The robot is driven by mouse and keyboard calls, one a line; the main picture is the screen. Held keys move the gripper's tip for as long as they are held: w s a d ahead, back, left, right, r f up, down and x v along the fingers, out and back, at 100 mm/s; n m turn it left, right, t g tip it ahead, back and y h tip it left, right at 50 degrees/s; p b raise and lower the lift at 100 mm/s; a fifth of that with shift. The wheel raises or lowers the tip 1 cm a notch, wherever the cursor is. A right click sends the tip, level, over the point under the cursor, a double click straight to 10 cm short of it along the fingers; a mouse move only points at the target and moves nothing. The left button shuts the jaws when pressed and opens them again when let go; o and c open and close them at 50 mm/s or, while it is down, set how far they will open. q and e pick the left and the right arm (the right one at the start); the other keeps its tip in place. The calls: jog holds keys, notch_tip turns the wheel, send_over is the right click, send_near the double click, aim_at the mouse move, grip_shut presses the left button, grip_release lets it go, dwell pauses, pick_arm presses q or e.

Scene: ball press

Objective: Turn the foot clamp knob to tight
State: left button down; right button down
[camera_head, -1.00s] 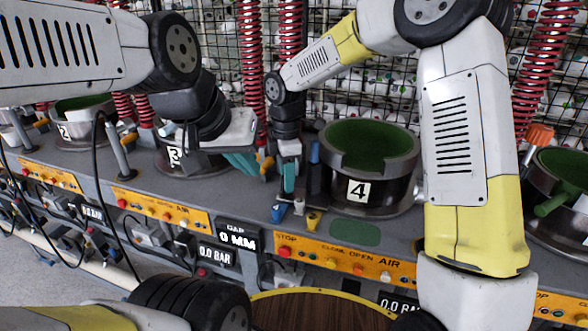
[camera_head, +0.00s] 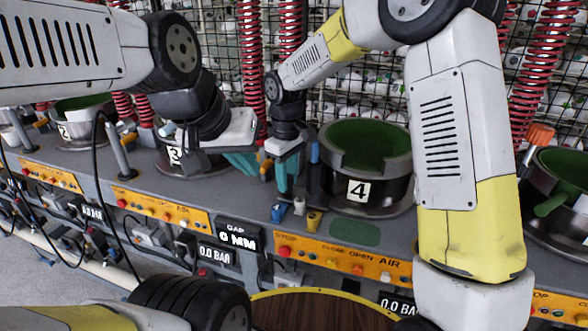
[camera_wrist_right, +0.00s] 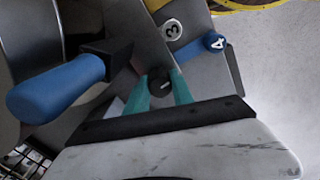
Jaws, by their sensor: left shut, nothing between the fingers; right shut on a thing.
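The foot clamp knob appears to be the dark round knob (camera_wrist_right: 160,83) between my right gripper's teal fingers (camera_wrist_right: 163,92) in the right wrist view. The right gripper is shut on it. In the head view my right gripper (camera_head: 285,184) points down at the bench, left of the pot marked 4 (camera_head: 362,191); the knob cannot be made out there. The knob's pointer and setting are not readable. My left gripper (camera_head: 243,163) is shut and empty, beside the pot marked 3 (camera_head: 176,156), a little left of the right gripper.
Blue (camera_head: 278,213), white (camera_head: 299,206) and yellow (camera_head: 314,221) pieces stand in front. An orange button panel (camera_head: 345,261) runs along the bench front.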

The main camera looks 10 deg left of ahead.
jog(key=shift+r+m, duration=0.1)
jog(key=shift+m, duration=0.5)
jog(key=shift+w+m, duration=0.1)
jog(key=shift+m, duration=0.2)
jog(key=c, duration=1.1)
grip_release()
notch_tip(320, 180, up, 8)
jog(key=shift+f, duration=0.15)
